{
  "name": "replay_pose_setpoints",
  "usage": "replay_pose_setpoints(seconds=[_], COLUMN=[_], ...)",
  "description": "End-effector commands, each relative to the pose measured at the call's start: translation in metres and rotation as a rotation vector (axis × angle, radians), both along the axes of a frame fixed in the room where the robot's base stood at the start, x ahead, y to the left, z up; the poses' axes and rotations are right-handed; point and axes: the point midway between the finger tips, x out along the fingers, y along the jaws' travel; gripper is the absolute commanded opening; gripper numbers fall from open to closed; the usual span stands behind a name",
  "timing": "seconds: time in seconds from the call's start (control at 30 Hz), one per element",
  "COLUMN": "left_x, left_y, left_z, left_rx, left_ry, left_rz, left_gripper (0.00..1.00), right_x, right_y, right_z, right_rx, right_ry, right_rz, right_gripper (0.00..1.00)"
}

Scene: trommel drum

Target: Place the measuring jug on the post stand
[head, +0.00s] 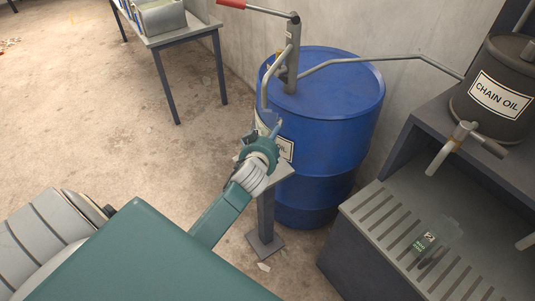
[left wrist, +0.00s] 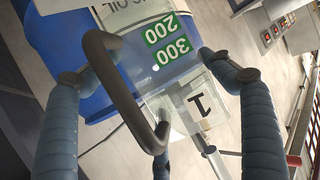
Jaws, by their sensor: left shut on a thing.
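My left gripper (head: 268,132) is over the small top plate of the post stand (head: 264,212), in front of the blue drum. In the left wrist view its fingers (left wrist: 150,85) are on either side of a clear measuring jug (left wrist: 200,105), shut on it. The jug has green 200 and 300 marks and a white label with a 1. My right gripper is not in view.
The blue drum (head: 335,125) with a lever pump (head: 291,60) stands directly behind the post stand. At right a black chain oil container (head: 495,100) stands above a slotted tray (head: 390,250) holding another clear jug (head: 438,238). A table (head: 175,33) is at the back left.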

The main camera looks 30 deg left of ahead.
Motion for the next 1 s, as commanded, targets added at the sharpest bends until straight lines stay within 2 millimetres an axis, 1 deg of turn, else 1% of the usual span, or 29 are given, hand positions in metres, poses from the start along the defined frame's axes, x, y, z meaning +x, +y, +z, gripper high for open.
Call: replay_pose_setpoints(seconds=[0.03, 0.1, 0.23, 0.43, 0.5, 0.7, 0.73, 0.77, 0.8, 1.0], left_x=[0.000, 0.000, 0.000, 0.000, 0.000, 0.000, 0.000, -0.001, -0.001, 0.000], left_y=[0.000, 0.000, 0.000, 0.000, -0.001, -0.001, -0.001, -0.001, -0.001, -0.001], left_z=[-0.010, -0.018, -0.029, -0.058, -0.061, -0.062, -0.063, -0.063, -0.063, -0.063], left_rx=[0.000, 0.001, 0.001, 0.000, 0.000, -0.001, -0.001, -0.001, -0.001, -0.001], left_ry=[0.002, 0.001, -0.001, 0.000, -0.002, -0.001, 0.000, 0.000, 0.001, 0.000], left_rz=[0.000, -0.002, -0.001, -0.001, -0.003, -0.003, -0.002, -0.002, -0.002, -0.003], left_gripper=[0.51, 0.51, 0.51, 0.51, 0.51, 0.51, 0.85, 0.91, 0.99, 1.00], right_x=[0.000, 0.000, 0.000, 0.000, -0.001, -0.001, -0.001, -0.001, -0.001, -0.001], right_y=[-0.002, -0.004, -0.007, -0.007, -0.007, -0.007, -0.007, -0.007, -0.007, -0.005], right_z=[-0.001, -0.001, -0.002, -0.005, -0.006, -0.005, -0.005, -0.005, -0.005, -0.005], right_rx=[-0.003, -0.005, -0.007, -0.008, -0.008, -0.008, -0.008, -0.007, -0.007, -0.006], right_ry=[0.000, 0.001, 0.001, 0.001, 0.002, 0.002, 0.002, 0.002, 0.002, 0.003], right_rz=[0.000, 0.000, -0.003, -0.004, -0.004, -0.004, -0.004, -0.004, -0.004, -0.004], right_gripper=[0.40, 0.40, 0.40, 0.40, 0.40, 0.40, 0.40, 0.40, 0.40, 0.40])
